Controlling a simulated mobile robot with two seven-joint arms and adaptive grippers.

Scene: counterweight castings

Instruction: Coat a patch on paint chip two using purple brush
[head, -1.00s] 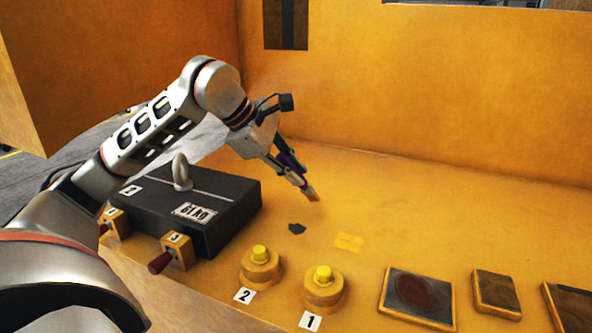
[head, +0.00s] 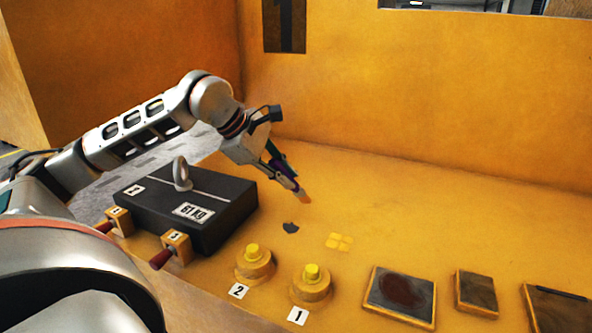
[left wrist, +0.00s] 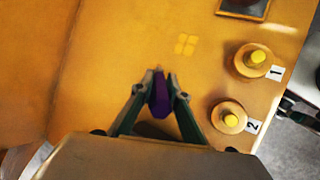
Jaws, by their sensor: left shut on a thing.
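My left gripper (head: 290,178) is shut on the purple brush (head: 280,169), whose orange-brown tip points down and to the right. The tip appears a little above the yellow surface; contact cannot be told. In the left wrist view, the purple brush (left wrist: 160,100) sits between the two fingers of my left gripper (left wrist: 161,90). A small dark patch (head: 290,228) lies on the surface below the tip, with a pale yellow four-part patch (head: 340,242) to its right. No paint chip labelled two can be made out.
A dark 61 kg block (head: 210,224) with a ring stands left. Yellow buttons labelled 2 (head: 254,266) and 1 (head: 311,286) are in front. A framed panel with a dark red stain (head: 375,303) and others lie right. The surface behind is clear.

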